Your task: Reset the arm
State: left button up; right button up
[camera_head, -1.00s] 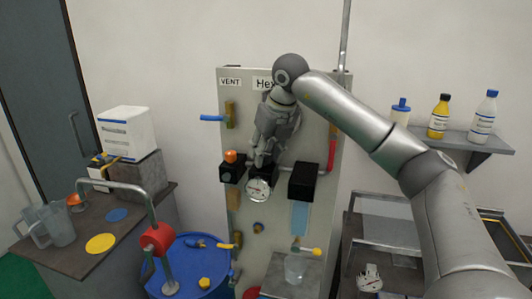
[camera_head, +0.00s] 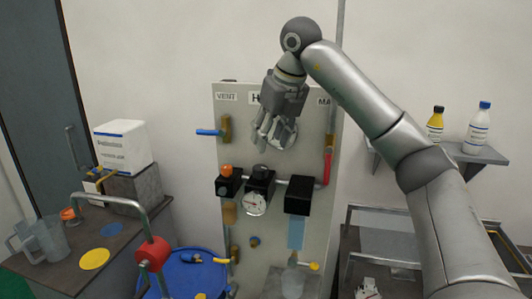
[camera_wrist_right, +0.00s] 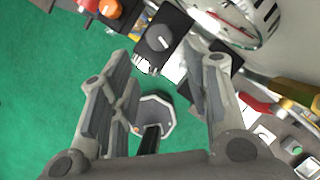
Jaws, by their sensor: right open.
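My right arm (camera_head: 385,110) reaches in from the right. My right gripper (camera_head: 268,140) points down before the upper part of the grey panel (camera_head: 230,150), hiding part of its sign and of a round pale dial (camera_head: 287,135). It is open, and nothing shows between its fingers in the right wrist view (camera_wrist_right: 163,75). A black box with a dark knob (camera_head: 260,173) is below the gripper, clear of it; the knob also shows beyond the fingers in the wrist view (camera_wrist_right: 159,38). My left gripper is not in view.
A black box with an orange knob (camera_head: 227,172), a gauge (camera_head: 254,204), a blue-handled valve (camera_head: 210,132) and a red lever (camera_head: 327,165) are on the panel. A blue drum (camera_head: 190,275) stands in front at left. A bottle shelf (camera_head: 470,152) is at right.

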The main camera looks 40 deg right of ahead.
jog(key=shift+v, duration=1.1)
